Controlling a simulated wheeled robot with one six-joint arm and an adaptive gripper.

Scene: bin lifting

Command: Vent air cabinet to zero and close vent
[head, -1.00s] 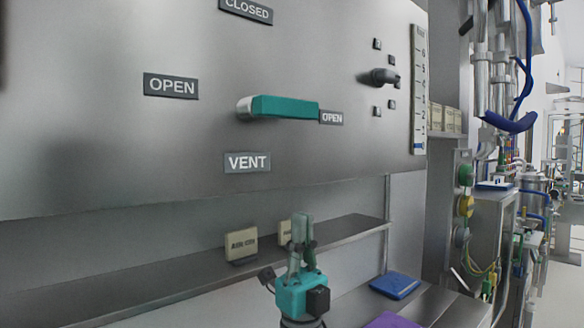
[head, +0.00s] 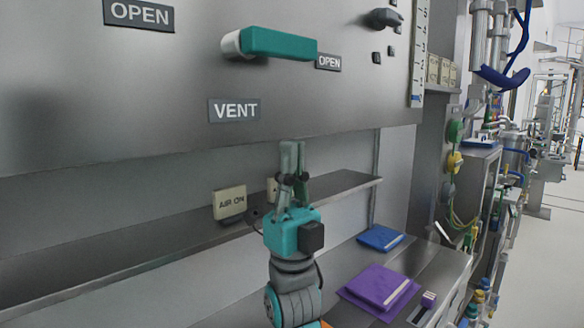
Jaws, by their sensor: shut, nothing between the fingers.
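The vent handle (head: 280,44) is a teal lever on the steel cabinet panel (head: 60,80). It lies horizontal and points right at an OPEN label (head: 328,63). The VENT label (head: 234,110) is below it, and another OPEN label (head: 139,14) is at upper left. A vertical gauge strip (head: 417,60) is at the panel's right edge, cut off at the top, with blue near its bottom. My gripper (head: 291,146) points up below the handle, clear of it, near the panel's lower edge. Its fingers are together and empty.
A blue book (head: 381,238) and a purple folder (head: 378,289) lie on the lower bench. A dark knob (head: 385,18) is on the panel. Open floor lies at far right.

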